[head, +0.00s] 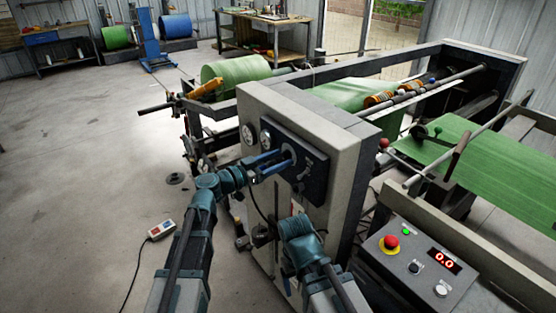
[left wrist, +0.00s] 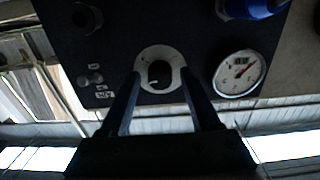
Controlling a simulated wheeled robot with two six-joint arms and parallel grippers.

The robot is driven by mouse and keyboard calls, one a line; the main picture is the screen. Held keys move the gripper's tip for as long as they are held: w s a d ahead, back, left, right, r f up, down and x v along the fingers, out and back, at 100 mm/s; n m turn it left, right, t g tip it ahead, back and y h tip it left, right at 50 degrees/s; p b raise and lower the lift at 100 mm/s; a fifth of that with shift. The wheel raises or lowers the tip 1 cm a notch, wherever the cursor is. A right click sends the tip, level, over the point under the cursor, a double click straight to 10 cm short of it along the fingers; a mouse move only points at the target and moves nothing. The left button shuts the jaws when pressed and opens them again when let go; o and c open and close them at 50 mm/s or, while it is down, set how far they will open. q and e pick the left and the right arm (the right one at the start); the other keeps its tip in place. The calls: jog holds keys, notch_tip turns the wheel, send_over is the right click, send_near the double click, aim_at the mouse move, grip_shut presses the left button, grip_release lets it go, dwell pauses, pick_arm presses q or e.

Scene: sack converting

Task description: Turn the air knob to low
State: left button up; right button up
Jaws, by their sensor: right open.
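The air knob (left wrist: 160,74) is a dark knob on a pale round plate, on the black control panel (left wrist: 120,30) in the left wrist view. In the head view the panel (head: 314,185) is on the grey machine cabinet, and my gripper partly covers the knob. My left gripper (head: 277,163) reaches the panel; in the left wrist view its fingers (left wrist: 160,85) are apart, one on each side of the knob. I cannot tell whether they touch it. My right gripper (head: 262,236) is lower, in front of the cabinet, with its fingers hard to make out.
A pressure gauge (left wrist: 240,73) sits beside the knob. A control box (head: 415,265) with a red button and a 0.0 display stands at the right. A corded pendant (head: 161,230) lies on the floor. Open floor spreads to the left.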

pick_arm(q)
grip_shut()
